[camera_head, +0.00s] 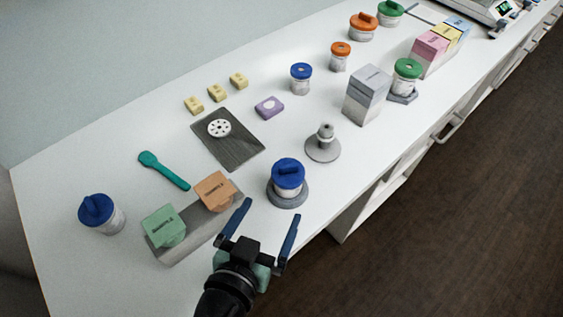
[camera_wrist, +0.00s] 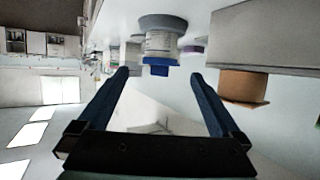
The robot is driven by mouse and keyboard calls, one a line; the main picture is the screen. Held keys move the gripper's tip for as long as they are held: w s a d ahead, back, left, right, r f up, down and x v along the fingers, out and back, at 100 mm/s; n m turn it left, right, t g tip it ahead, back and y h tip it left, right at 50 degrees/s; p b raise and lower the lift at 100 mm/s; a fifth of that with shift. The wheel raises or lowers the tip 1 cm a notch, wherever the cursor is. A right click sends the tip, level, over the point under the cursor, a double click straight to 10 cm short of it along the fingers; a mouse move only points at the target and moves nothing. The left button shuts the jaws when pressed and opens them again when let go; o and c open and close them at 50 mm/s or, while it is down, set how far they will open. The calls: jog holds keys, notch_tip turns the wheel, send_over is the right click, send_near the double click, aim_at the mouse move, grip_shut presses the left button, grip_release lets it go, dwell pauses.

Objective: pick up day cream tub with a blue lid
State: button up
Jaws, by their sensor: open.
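A white tub with a blue lid (camera_head: 288,174) stands upright on a round grey base (camera_head: 290,201) near the counter's front edge. In the wrist view, which is upside down, this tub (camera_wrist: 160,45) hangs from the top, its blue lid between and beyond my fingertips. My gripper (camera_head: 272,208) is open and empty, its two blue fingers pointing towards the tub, apart from it. Two more blue-lidded tubs stand on the counter: one at the far left (camera_head: 96,211) and a smaller one further back (camera_head: 301,77). The labels are too small to read.
A grey holder (camera_head: 190,247) with a green and an orange block is left of my gripper. A grey knobbed piece (camera_head: 323,149), a grey box (camera_head: 367,93) and a green-lidded tub (camera_head: 407,70) stand beyond the tub. A teal spoon (camera_head: 163,170) lies on the left.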

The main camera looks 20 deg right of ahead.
aim_at(284, 189)
jog(key=p+x, duration=0.1)
jog(key=x, duration=0.5)
jog(key=shift+w+d+f, duration=0.15)
jog(key=shift+d, duration=0.05)
jog(key=shift+a+f+p+x, duration=0.1)
jog(key=shift+f+p+x, duration=0.15)
jog(key=shift+x, duration=0.8)
jog(key=shift+a+f+p+x, duration=0.1)
jog(key=shift+p+x, duration=0.1)
jog(key=shift+x, duration=0.8)
jog(key=shift+a+f+p+x, duration=0.1)
jog(key=shift+f+p+x, duration=0.15)
jog(key=shift+x, duration=0.8)
jog(key=shift+r, duration=0.1)
grip_shut()
